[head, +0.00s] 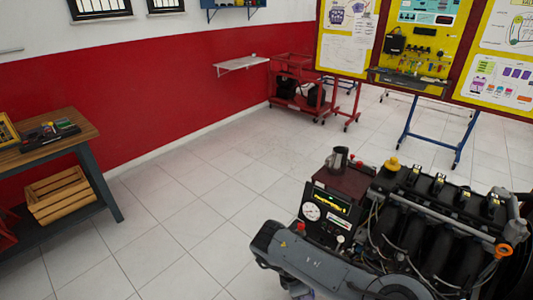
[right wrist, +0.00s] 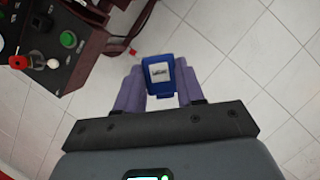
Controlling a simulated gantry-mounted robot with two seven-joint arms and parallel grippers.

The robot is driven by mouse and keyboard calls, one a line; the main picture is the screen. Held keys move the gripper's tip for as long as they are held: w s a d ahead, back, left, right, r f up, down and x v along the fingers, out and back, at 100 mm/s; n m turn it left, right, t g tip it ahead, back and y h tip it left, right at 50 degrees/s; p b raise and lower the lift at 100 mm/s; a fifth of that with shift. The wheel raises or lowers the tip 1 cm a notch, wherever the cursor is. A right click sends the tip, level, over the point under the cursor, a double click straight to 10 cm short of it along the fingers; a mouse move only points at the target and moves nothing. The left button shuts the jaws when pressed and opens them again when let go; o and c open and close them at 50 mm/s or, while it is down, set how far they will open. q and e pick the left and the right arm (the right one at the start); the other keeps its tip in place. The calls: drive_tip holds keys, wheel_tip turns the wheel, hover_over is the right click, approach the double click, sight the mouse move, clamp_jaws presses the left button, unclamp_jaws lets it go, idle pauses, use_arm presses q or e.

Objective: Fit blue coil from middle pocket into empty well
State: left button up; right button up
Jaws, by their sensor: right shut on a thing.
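My right gripper (right wrist: 160,92) is shut on a blue coil (right wrist: 160,88) with a white label on its face. The purple fingers press on its two sides, and it is held above the tiled floor. In the head view my right arm crosses the bottom middle, and the coil is not visible there. The engine (head: 445,225) stands at the right, with several dark coils (head: 438,184) with yellow marks in a row on top. I cannot make out the empty well or a middle pocket. My left gripper is out of view.
A control box with a gauge (head: 311,211) stands beside the engine, with a dark metal jug (head: 338,160) on top. Its buttons (right wrist: 68,39) show in the right wrist view. A workbench (head: 85,130) with a tray stands at left. The floor between is clear.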

drive_tip(key=s+d+r+m+g+y, duration=0.3)
drive_tip(key=s+d+r+m, duration=0.25)
drive_tip(key=d+m, duration=0.4)
drive_tip(key=s+d+r+m+g+y, duration=0.2)
drive_tip(key=s+d+r+m, duration=0.35)
drive_tip(key=m, duration=0.65)
drive_tip(key=w+a+n+b, duration=0.1)
drive_tip(key=w+a+n, duration=0.1)
drive_tip(key=a, duration=0.3)
wheel_tip(320, 180, up, 28)
drive_tip(key=s+p, duration=0.2)
drive_tip(key=p, duration=3.6)
drive_tip(key=shift+s+a, duration=0.15)
drive_tip(key=shift+s, duration=0.1)
